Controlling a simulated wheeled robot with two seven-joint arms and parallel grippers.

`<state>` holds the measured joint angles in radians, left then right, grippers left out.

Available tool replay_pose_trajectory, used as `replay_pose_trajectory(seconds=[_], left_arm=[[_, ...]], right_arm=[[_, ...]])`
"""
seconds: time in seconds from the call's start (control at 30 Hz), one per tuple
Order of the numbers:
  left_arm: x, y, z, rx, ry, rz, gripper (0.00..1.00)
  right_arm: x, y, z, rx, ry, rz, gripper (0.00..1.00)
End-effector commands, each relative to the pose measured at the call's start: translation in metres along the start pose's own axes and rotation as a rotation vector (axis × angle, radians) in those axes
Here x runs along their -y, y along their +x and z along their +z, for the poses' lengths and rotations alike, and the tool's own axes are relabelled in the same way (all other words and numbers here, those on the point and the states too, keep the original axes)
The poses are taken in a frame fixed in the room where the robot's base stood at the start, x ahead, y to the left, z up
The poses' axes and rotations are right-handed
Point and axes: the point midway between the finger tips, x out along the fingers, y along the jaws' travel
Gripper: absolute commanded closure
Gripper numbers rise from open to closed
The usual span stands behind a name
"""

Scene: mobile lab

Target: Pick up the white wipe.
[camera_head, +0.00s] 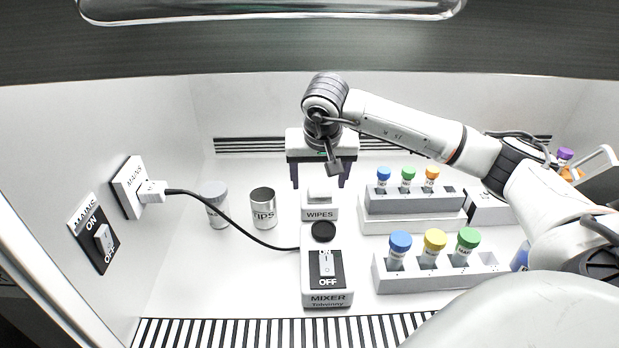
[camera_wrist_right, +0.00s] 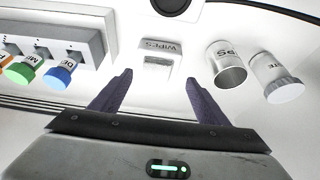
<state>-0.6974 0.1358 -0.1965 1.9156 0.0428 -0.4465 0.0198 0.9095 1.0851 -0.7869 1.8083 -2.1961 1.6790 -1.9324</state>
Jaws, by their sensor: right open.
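The white wipe (camera_head: 319,195) sits on top of a box labelled WIPES (camera_head: 319,213), behind the mixer. In the right wrist view the wipe (camera_wrist_right: 155,68) shows as a white patch by the WIPES label, between and beyond the fingertips. My right gripper (camera_head: 320,183) is open, with one dark finger on each side of the wipe in the head view. In the right wrist view the right gripper (camera_wrist_right: 158,78) is empty and its fingers point toward the box. Whether it touches the box cannot be told. My left gripper is not in view.
The mixer (camera_head: 312,285) stands in front of the box, with a black cable running left to a wall socket. A metal tips can (camera_head: 263,210) and a lidded waste can (camera_head: 214,208) stand left. Tube racks (camera_head: 430,277) with coloured caps stand right.

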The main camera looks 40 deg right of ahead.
Motion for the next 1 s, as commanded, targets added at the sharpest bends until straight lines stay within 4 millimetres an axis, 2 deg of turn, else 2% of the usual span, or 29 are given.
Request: replay_pose_trajectory(seconds=[0.3, 0.6, 0.67, 0.87, 1.0], left_arm=[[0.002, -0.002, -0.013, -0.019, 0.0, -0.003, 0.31], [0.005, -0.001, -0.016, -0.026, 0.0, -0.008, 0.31], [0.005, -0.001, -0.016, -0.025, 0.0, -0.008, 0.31], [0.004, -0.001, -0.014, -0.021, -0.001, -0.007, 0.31], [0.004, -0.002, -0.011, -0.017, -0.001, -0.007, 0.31]], right_arm=[[-0.005, 0.043, -0.004, 0.003, 0.0, 0.002, 0.31], [-0.005, 0.049, -0.005, 0.001, 0.0, 0.001, 0.31], [-0.005, 0.049, -0.005, 0.001, 0.0, 0.001, 0.4], [-0.005, 0.049, -0.005, 0.001, 0.0, 0.001, 0.73], [-0.005, 0.048, -0.005, 0.001, 0.0, 0.001, 0.75]])
